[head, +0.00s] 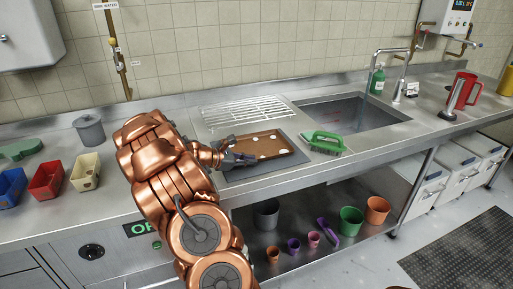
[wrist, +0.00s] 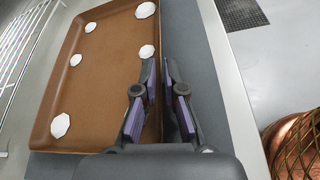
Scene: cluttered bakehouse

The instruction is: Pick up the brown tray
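The brown tray (head: 272,146) is a shallow rectangle that lies on a dark grey mat (head: 240,176) on the steel counter. Several white pieces lie in it. In the wrist view the tray (wrist: 100,95) fills the left half. My gripper (head: 228,158) is at the tray's near left part in the head view. In the wrist view my gripper (wrist: 161,65) has one finger inside the tray and the other outside, with the rim between them. The fingertips are close together and appear to pinch the rim. The tray looks flat on the mat.
A wire rack (head: 250,112) lies behind the tray. A green brush (head: 325,142) lies just right of it, before the sink (head: 350,112). Red, blue and cream bins and a grey pot (head: 90,130) stand left. The counter's front edge is close to the mat.

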